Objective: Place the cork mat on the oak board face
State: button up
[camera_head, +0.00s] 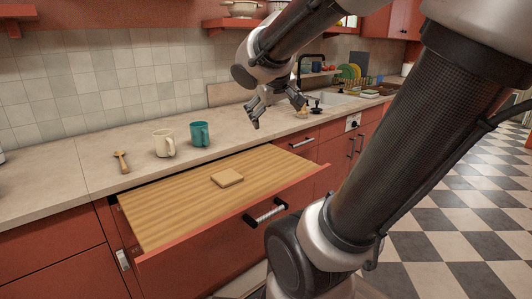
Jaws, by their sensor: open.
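The oak board (175,210) is a pale, striped wood surface filling the top of a pulled-out red drawer below the counter. The cork mat (227,178), a small tan square, lies flat on the board, right of its middle. My gripper (277,112) is open and empty, above the counter behind the board's right part. It is apart from the mat, up and to the right of it in the picture. Nothing hides the mat.
A cream mug (164,143), a teal mug (200,134) and a small wooden utensil (121,161) stand or lie on the counter (60,185) behind the drawer. The drawer's dark-ended handle (265,212) sticks out in front. A sink (335,101) lies at the back right.

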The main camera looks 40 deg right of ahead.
jog(key=s+a+f+n+g+y, duration=0.2)
jog(key=s+a+f+y, duration=0.2)
jog(key=s+a, duration=0.7)
jog(key=shift+a+f+n+y, duration=0.3)
jog(key=shift+f+y, duration=0.1)
jog(key=shift+y, duration=0.2)
